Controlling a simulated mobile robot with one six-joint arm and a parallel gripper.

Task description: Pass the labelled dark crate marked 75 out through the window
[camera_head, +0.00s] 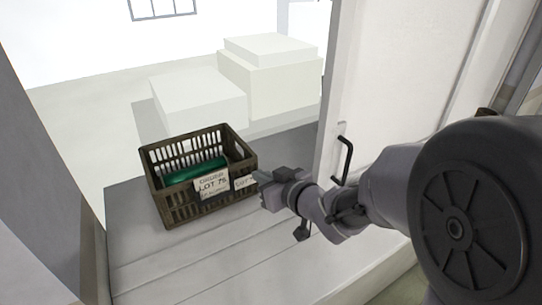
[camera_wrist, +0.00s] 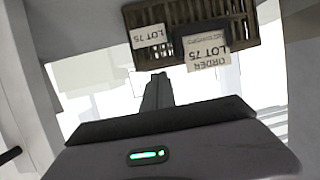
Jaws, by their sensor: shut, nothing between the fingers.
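The dark crate (camera_head: 180,209) with slatted walls sits on the window ledge (camera_head: 190,246) in the head view. A white label reading LOT 75 hangs on its near side, with a second tag to the right. A green roll (camera_head: 195,170) lies inside it. My gripper (camera_head: 260,190) is shut and empty at the crate's right near corner; I cannot tell whether it touches. In the wrist view the crate (camera_wrist: 243,27) appears upside down at the top, with two LOT 75 labels, beyond my gripper (camera_wrist: 158,80).
The window panel (camera_head: 335,150) with a dark handle (camera_head: 345,160) stands right of the opening, close to my arm. Pale blocks (camera_head: 200,98) stand outside beyond the ledge. The left frame post (camera_head: 40,150) bounds the opening. The ledge's near part is clear.

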